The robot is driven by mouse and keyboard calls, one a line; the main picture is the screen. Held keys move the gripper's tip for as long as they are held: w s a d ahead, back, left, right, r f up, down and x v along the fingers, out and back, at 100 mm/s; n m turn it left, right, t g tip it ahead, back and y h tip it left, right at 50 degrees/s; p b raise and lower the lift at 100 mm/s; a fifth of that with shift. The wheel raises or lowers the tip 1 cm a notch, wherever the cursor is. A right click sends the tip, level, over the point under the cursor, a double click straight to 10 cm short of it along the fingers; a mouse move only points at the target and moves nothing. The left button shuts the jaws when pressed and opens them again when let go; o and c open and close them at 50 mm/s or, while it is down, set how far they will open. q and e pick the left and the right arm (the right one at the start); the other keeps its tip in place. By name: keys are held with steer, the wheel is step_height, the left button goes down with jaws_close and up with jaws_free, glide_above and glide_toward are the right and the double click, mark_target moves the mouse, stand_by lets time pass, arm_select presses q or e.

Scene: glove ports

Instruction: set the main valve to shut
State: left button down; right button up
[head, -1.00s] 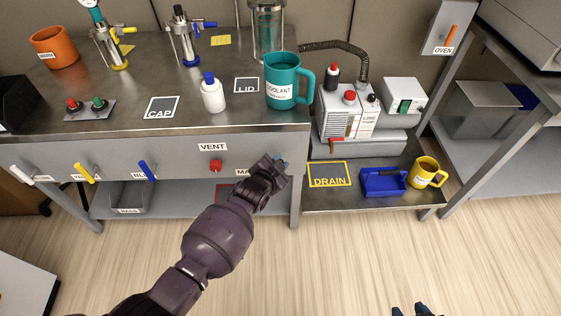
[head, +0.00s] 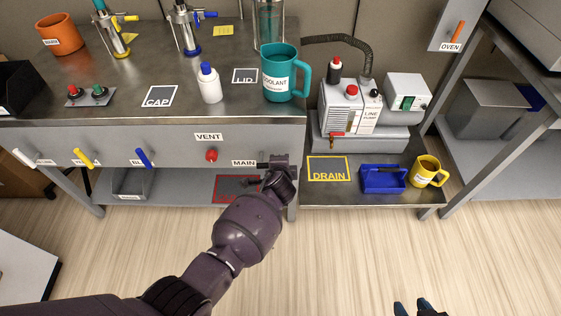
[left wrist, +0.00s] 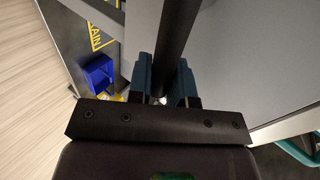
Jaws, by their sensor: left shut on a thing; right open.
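The MAIN label (head: 243,163) is on the front panel of the bench, near its right end. My left gripper is at the panel just right of this label, its fingers hidden by the wrist in the head view. In the left wrist view, my left gripper (left wrist: 165,80) is shut on a dark bar, the main valve's handle (left wrist: 176,35), with one blue finger on each side. The valve's body is hidden, and I cannot tell its setting. My right gripper (head: 412,308) is open and empty at the bottom edge of the head view.
A red VENT knob (head: 211,155) is left of the main valve. White (head: 24,157), yellow (head: 84,157) and blue (head: 146,158) handles are farther left. A teal coolant mug (head: 279,75) stands above on the bench. A lower shelf at right holds a blue tray (head: 382,180) and yellow mug (head: 427,170).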

arm_select(q)
steer(key=shift+f+y, duration=0.3)
steer(key=shift+f, duration=0.05)
steer(key=shift+m, duration=0.3)
arm_select(e)
steer(key=shift+s+d+f, duration=0.15)
steer(key=shift+s, duration=0.05)
arm_select(q)
steer(key=c, duration=1)
jaws_free()
steer(key=shift+c, duration=0.2)
steer(key=shift+r, duration=0.2)
